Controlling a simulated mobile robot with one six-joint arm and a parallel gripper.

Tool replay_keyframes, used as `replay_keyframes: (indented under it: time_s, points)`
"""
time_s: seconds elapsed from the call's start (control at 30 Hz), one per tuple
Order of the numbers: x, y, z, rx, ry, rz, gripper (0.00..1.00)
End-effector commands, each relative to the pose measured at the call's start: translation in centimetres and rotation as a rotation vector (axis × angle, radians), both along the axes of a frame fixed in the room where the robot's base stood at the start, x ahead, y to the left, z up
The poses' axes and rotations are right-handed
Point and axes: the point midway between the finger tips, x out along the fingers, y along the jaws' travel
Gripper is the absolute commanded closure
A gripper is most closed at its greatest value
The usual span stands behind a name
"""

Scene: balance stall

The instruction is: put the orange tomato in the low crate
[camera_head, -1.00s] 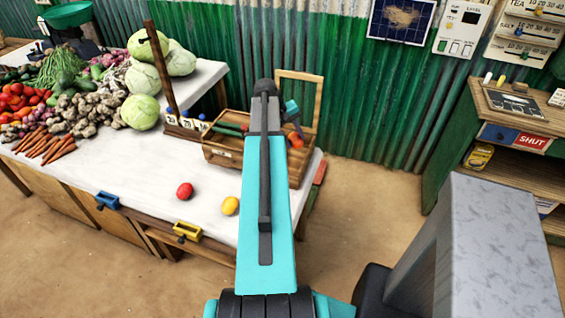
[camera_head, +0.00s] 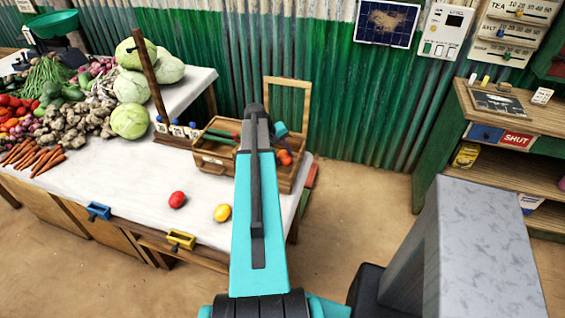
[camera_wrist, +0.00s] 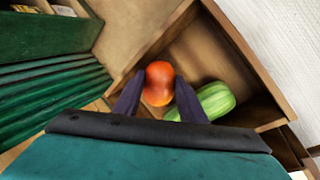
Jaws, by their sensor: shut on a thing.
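The orange tomato (camera_head: 285,158) is held by my gripper (camera_head: 283,150) at the right part of the low crate. In the wrist view the tomato (camera_wrist: 159,83) sits between the two dark fingers of my gripper (camera_wrist: 157,95), which touch its sides. The low wooden crate (camera_head: 211,163) stands at the right end of the white table, partly hidden by my arm. Its wall (camera_wrist: 250,58) shows in the wrist view, with the tomato over its inside. I cannot tell whether the tomato touches the floor of the crate.
A striped green vegetable (camera_wrist: 214,101) lies in the crate beside the tomato. A wooden frame (camera_head: 288,80) rises behind the crate. A red tomato (camera_head: 177,199) and a yellow one (camera_head: 222,212) lie on the table's front part. Vegetables crowd its left side.

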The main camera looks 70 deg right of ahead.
Motion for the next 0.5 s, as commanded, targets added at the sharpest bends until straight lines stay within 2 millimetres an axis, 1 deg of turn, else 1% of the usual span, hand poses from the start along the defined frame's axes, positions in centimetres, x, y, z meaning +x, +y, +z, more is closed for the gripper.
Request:
replay_keyframes:
  time_s: [0.27,0.37,0.5]
  points:
    - [0.0,0.0,-0.2,0.0,0.0,0.001,0.86]
    - [0.1,0.0,-0.7,0.0,0.0,0.001,0.86]
    - [0.1,0.0,-2.0,0.001,0.001,0.001,0.86]
